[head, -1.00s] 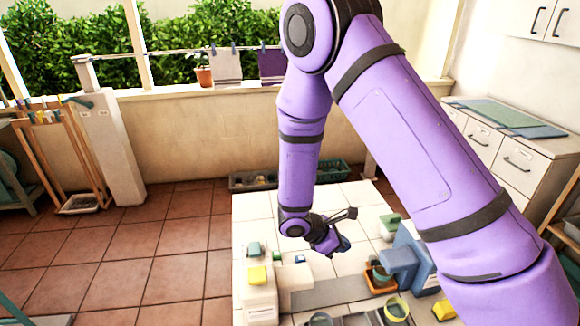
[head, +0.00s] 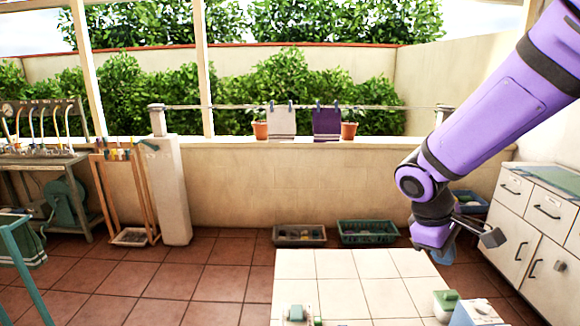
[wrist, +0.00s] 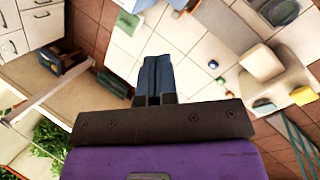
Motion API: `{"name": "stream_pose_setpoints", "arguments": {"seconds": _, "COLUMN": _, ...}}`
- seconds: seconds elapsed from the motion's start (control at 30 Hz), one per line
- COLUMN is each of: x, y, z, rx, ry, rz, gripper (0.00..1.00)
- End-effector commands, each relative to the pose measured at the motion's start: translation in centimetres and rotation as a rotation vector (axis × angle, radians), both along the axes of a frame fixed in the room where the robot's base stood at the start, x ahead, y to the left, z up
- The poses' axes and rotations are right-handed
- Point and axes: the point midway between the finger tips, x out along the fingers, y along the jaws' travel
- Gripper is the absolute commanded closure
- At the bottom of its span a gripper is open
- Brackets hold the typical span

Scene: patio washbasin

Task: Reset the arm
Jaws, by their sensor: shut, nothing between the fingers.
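My purple arm reaches in from the right side of the head view, bent at a dark joint, with its wrist hanging downward. My gripper (head: 446,252) is past the far right corner of the white tiled counter (head: 342,295), in the head view. In the wrist view, the dark blue fingers of my gripper (wrist: 158,62) lie side by side, closed together with nothing between them. The fingers look clear of the tiled surface (wrist: 186,25).
A grey basket (head: 299,235) and a green basket (head: 367,232) stand on the floor by the wall. White cabinets (head: 540,220) stand at the right. A green-topped item (head: 446,302) sits on the counter's right edge. The counter's middle is clear.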

Motion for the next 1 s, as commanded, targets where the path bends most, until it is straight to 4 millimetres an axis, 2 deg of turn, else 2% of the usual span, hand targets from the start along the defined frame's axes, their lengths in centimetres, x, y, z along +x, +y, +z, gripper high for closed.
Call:
{"name": "stream_pose_setpoints", "arguments": {"seconds": 0.03, "x": -0.7, "y": -0.4, "z": 1.3, "rx": 0.027, "ry": -0.036, "rz": -0.038, "gripper": 1.00}}
{"name": "stream_pose_setpoints", "arguments": {"seconds": 0.1, "x": -1.7, "y": -0.7, "z": 2.8, "rx": 0.063, "ry": -0.078, "rz": -0.087, "gripper": 1.00}}
{"name": "stream_pose_setpoints", "arguments": {"seconds": 0.5, "x": -8.0, "y": -1.7, "z": 9.9, "rx": 0.283, "ry": -0.317, "rz": -0.346, "gripper": 1.00}}
{"name": "stream_pose_setpoints", "arguments": {"seconds": 0.8, "x": -13.1, "y": -1.6, "z": 13.6, "rx": 0.453, "ry": -0.489, "rz": -0.502, "gripper": 1.00}}
{"name": "stream_pose_setpoints", "arguments": {"seconds": 1.0, "x": -15.3, "y": -1.3, "z": 14.7, "rx": 0.528, "ry": -0.560, "rz": -0.559, "gripper": 1.00}}
